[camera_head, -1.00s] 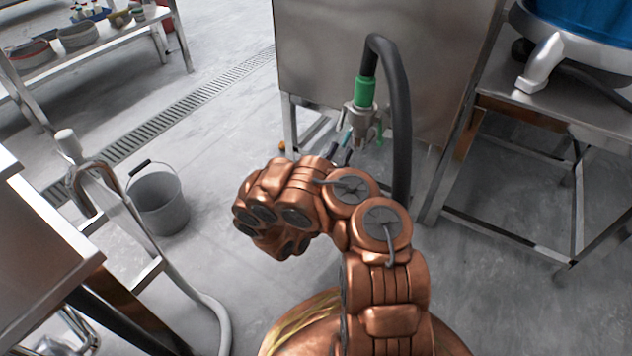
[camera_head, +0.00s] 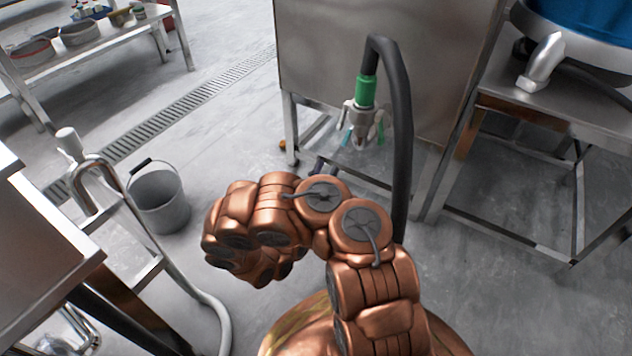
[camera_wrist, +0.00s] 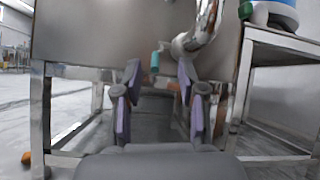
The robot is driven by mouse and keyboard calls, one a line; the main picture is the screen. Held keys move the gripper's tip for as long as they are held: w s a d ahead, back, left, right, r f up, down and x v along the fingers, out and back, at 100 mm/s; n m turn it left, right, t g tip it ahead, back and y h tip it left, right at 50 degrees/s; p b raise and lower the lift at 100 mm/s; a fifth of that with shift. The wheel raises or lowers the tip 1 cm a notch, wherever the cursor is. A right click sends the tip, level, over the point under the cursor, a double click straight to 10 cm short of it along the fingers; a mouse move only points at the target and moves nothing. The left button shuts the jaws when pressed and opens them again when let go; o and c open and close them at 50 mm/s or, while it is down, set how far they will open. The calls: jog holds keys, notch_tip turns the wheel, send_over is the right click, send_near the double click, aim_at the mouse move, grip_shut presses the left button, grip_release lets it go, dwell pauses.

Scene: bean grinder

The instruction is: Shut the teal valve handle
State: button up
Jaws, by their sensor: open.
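The teal valve handle (camera_wrist: 155,60) is a small upright bar in the wrist view, beside the grey metal valve fitting (camera_wrist: 184,44). In the head view, the handle is a small teal sliver (camera_head: 346,135) at the lower left of the fitting (camera_head: 360,115), below the green hose collar (camera_head: 365,92). My gripper (camera_wrist: 159,78) is open and empty, its purple-padded fingers spread apart. The handle appears between and just above the fingertips in the wrist view, apart from both; its exact depth is unclear. In the head view, my copper arm hides most of the gripper.
A thick black hose (camera_head: 398,140) arches down right of the valve. A steel cabinet (camera_head: 390,50) stands behind it. A steel table (camera_head: 545,105) is at right, a grey bucket (camera_head: 160,197) at left. Open floor lies between the bucket and the cabinet.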

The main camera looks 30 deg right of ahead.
jog(key=shift+s+a, duration=0.35)
jog(key=shift+a, duration=0.35)
jog(key=shift+s+a, duration=0.3)
jog(key=shift+a, duration=0.4)
jog(key=shift+s+a, duration=0.35)
jog(key=shift+a, duration=0.35)
